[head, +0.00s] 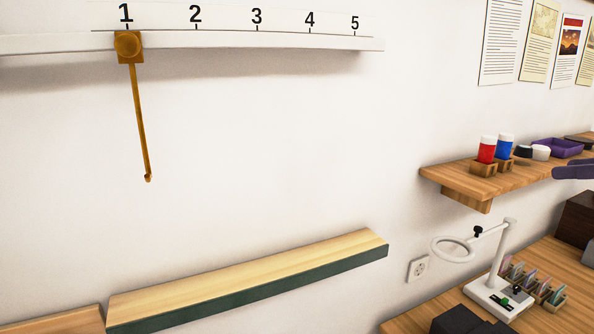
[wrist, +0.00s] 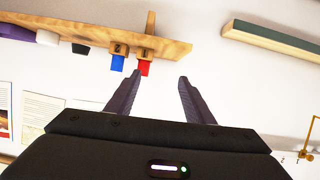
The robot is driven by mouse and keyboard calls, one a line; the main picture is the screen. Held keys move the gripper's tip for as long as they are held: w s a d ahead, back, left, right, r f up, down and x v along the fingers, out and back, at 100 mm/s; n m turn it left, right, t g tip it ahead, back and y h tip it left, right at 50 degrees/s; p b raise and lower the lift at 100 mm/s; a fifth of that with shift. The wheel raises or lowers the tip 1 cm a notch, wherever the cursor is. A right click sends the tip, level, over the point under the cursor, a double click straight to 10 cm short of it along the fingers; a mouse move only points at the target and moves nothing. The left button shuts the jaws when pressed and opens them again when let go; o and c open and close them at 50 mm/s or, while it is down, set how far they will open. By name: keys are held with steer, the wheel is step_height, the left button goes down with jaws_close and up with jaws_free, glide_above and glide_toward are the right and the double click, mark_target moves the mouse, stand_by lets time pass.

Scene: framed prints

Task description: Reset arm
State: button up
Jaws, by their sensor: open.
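My gripper (wrist: 160,77) is open and empty in the wrist view, its two dark purple fingers apart with bare wall between the tips. The wrist view appears upside down. A dark purple piece at the right edge of the head view, by the wall shelf, looks like part of my gripper. An orange slider with a thin hanging rod (head: 139,120), hooked at its lower end, sits at mark 1 on the white rail (head: 250,42). The rod tilts slightly; my gripper is well away from it.
A wooden wall shelf (head: 455,182) holds a red container (head: 487,149), a blue container (head: 505,146) and a purple tray (head: 558,147). Below, a white ring-headed stand (head: 495,285) stands on a desk. A green-edged ledge (head: 250,280) is empty. Prints hang upper right.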

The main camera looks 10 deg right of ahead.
steer(key=w+d+r+m+t+h, duration=0.1)
steer(key=d+r+m+h, duration=0.15)
steer(key=d+h, duration=0.55)
steer(key=d+r+m+t+h, duration=0.1)
steer(key=d+m+h, duration=0.3)
steer(key=d+h, duration=0.35)
steer(key=s+a+f+m+g+y, duration=0.1)
steer(key=s+a+f+g+y, duration=0.15)
steer(key=a+f, duration=0.7)
steer(key=s+a+f+m+g+y, duration=0.15)
steer(key=a+f+g, duration=0.25)
steer(key=a+f, duration=0.5)
steer(key=s+a+f+m+g+y, duration=0.1)
steer(key=s+a+f+g, duration=0.2)
steer(key=a+f, duration=0.6)
steer(key=s+a+f+n+y, duration=0.1)
steer(key=s+a+n+y, duration=0.1)
steer(key=a, duration=0.8)
steer(key=s+a+f+n+y, duration=0.1)
steer(key=s+a+f+y, duration=0.1)
steer(key=a, duration=0.8)
steer(key=s+a+f+n+y, duration=0.2)
steer(key=s+a, duration=0.2)
steer(key=a, duration=0.7)
steer(key=shift+n, duration=0.3)
